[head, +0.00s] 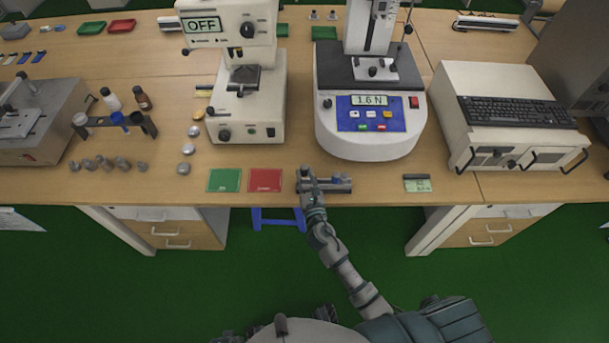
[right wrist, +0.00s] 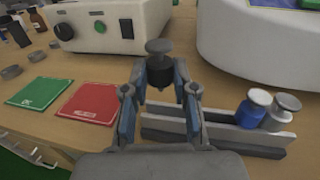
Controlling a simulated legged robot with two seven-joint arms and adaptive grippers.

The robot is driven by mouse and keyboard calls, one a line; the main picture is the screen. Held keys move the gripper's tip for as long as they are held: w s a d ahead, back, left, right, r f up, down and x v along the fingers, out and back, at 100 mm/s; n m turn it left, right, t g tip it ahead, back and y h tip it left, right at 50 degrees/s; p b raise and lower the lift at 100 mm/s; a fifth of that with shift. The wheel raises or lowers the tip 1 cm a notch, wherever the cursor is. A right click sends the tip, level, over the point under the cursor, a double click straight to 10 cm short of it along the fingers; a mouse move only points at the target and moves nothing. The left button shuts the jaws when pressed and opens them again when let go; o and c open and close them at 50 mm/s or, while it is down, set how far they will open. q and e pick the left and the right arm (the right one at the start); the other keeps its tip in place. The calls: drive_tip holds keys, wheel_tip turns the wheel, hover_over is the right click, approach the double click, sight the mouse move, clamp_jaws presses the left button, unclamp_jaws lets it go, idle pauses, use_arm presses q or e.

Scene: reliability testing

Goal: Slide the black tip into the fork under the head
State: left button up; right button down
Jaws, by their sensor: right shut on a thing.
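My right gripper (head: 308,178) is over the front edge of the bench, at the left part of a small grey rack (head: 338,185). In the right wrist view its two fingers (right wrist: 160,76) are closed on a small piece (right wrist: 158,48) with a grey round top and a black body, the black tip. The rack (right wrist: 220,135) lies just beyond the fingers. The OFF machine has a white head (head: 228,22) with dark parts under it; I cannot make out a fork. My left gripper is out of view.
Green (head: 224,180) and red (head: 265,180) mats lie left. The 1.6 N tester (head: 369,115) stands behind. Bench between the mats and the OFF machine is clear.

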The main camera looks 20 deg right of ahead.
drive_tip(key=shift+d, duration=0.35)
drive_tip(key=shift+a+f, duration=0.1)
drive_tip(key=shift+f, duration=0.1)
drive_tip(key=shift+a+f+b, duration=0.3)
drive_tip(key=shift+f+b, duration=0.2)
drive_tip(key=shift+b, duration=0.05)
drive_tip(key=shift+d+f, duration=0.1)
drive_tip(key=shift+f, duration=0.2)
drive_tip(key=shift+r, duration=0.1)
idle(0.4)
drive_tip(key=shift+d+f+b, duration=0.15)
drive_tip(key=shift+f+b, duration=0.35)
drive_tip(key=shift+f, duration=0.3)
drive_tip(key=shift+f+b, duration=0.55)
drive_tip(key=shift+f, duration=0.15)
